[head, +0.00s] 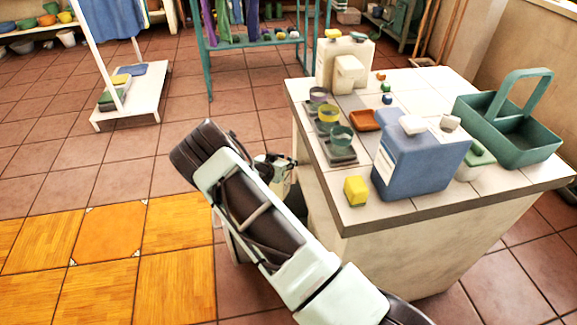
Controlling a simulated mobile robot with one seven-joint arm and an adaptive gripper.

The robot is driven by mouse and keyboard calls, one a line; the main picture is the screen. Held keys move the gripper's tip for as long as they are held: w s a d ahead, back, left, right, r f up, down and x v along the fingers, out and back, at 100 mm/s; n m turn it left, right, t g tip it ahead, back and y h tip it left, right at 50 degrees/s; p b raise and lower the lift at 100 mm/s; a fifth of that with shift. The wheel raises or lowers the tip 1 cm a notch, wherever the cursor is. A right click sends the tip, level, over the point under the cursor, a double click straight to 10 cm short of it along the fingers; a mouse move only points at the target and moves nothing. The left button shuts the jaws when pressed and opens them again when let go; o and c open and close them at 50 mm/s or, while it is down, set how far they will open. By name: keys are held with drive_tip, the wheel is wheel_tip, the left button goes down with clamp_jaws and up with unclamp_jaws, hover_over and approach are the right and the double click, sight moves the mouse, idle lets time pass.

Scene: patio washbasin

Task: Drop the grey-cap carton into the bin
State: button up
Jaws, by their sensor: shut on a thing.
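My gripper (279,160) is beyond the end of my arm, left of the white-tiled counter and lower than its top. It is shut on a small cream carton (281,181), which hangs below the fingers, clear of the counter. The carton is small in view and partly hidden by my arm, and I cannot make out its cap. A dark grey shape (298,203), perhaps the bin, shows below the carton against the counter's side. My arm hides most of it, so I cannot tell whether the carton is over its opening.
The counter (375,215) holds a blue jug (418,160), a beige jug (343,65), a yellow block (355,190), several cups and a green caddy (510,130). A low white stand (130,100) is at the upper left. Tiled floor (130,175) is clear on the left.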

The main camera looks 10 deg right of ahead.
drive_tip(key=shift+w+d+f+b, duration=0.15)
drive_tip(key=shift+w+f, duration=0.15)
drive_tip(key=shift+f, duration=0.25)
drive_tip(key=shift+w+d+f+b, duration=0.15)
drive_tip(key=shift+w+f, duration=0.15)
drive_tip(key=shift+f, duration=0.2)
drive_tip(key=shift+f+b, duration=1.45)
drive_tip(key=shift+f, duration=1.3)
drive_tip(key=o, duration=1.4)
drive_tip(key=shift+c, duration=0.2)
drive_tip(key=v, duration=1.2)
